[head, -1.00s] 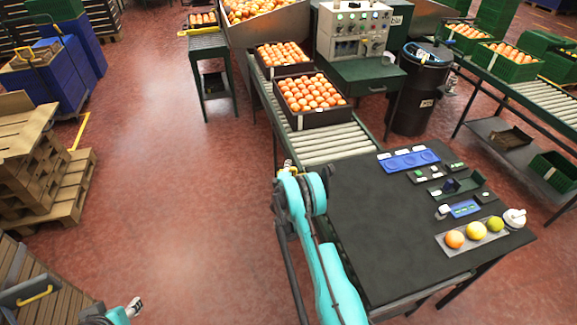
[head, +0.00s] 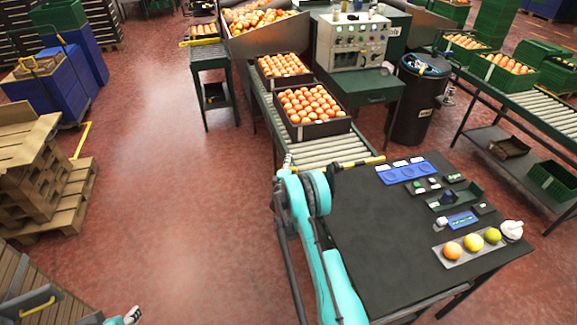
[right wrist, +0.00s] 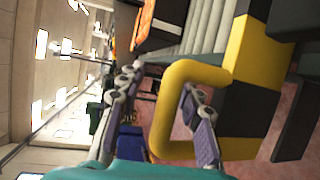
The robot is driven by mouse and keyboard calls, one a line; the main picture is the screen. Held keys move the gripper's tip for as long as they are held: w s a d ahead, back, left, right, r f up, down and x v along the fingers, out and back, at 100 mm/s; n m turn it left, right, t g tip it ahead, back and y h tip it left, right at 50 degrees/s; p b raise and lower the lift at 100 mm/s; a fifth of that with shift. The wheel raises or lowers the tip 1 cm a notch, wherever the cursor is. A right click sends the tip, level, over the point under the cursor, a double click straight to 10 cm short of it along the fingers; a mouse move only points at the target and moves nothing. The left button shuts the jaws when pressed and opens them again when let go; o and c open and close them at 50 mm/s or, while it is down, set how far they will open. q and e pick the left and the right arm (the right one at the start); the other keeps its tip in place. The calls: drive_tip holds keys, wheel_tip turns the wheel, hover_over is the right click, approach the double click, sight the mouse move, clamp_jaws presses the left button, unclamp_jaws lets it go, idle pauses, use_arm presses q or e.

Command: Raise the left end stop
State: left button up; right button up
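The end stop is a yellow-and-black bar (head: 358,162) across the near end of the roller conveyor, showing above the dark table's far edge. In the right wrist view its yellow loop handle (right wrist: 168,112) and striped bar (right wrist: 240,95) are close up. My right gripper (right wrist: 158,88) has its fingers apart, one on each side of the handle's outer bar, with one finger inside the loop. A gap shows between the handle and the other finger. In the head view the right gripper (head: 288,161) is mostly hidden by my teal arm. My left gripper (head: 133,314) is small at the bottom left.
Two crates of oranges (head: 312,128) stand on the conveyor rollers (head: 325,149). The dark table (head: 375,235) holds blue and green panels and a tray (head: 447,260) with three fruits. A pallet stack (head: 50,205) stands at left. The red floor between is clear.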

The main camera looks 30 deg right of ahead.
drive_tip(key=shift+f, duration=0.1)
drive_tip(key=v, duration=0.7)
drive_tip(key=shift+s, duration=0.2)
drive_tip(key=shift+a, duration=0.15)
